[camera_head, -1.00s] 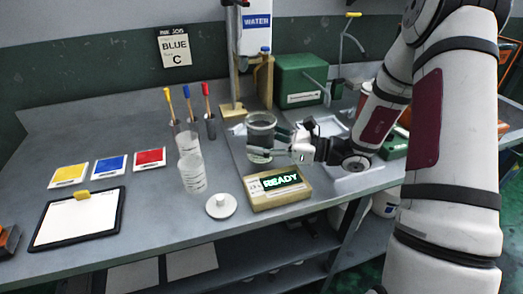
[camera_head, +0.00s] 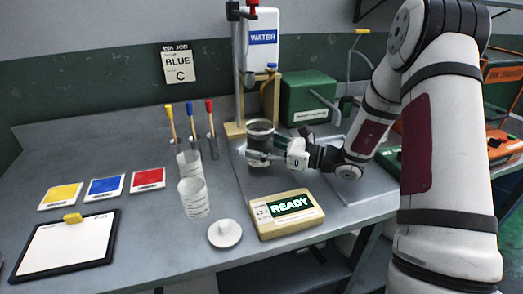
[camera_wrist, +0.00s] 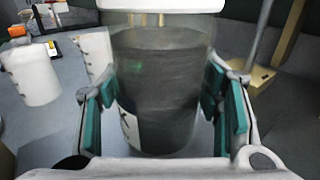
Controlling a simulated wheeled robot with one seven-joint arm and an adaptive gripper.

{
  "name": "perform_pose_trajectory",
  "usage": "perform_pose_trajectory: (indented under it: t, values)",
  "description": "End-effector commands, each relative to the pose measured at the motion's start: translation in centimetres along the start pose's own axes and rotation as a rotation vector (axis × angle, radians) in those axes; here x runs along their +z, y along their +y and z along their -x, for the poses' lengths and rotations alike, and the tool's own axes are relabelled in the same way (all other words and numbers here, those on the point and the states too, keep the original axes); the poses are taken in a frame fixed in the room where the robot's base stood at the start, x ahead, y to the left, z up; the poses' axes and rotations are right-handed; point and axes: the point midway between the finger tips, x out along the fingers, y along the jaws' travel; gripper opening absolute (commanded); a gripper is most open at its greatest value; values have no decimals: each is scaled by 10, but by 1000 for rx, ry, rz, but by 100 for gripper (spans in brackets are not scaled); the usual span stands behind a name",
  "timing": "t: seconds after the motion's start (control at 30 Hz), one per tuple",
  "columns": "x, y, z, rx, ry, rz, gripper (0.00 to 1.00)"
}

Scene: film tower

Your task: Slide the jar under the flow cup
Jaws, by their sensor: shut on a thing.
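The clear jar (camera_head: 260,143) stands upright on the bench in front of the wooden-footed stand and looks dark grey through its wall. It fills the middle of the wrist view (camera_wrist: 158,80). My gripper (camera_head: 256,157) is shut on the jar from the right, with teal pads (camera_wrist: 104,105) at both sides of its wall. I cannot clearly make out the flow cup in either view.
The READY scale (camera_head: 285,213) and a white lid (camera_head: 224,233) lie in front of the jar. Clear beakers (camera_head: 194,197) and colored sticks stand to its left. The white WATER tank (camera_head: 262,45) and a green box (camera_head: 307,97) are behind. Bare bench lies between jar and scale.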

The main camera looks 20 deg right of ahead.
Motion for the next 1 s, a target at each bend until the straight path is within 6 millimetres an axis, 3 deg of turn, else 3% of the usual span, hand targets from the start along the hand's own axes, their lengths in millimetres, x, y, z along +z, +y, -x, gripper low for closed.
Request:
perform_pose_trajectory:
  t: [1.0]
  values:
    - [-6,-43,-33,0,-2,1,15]
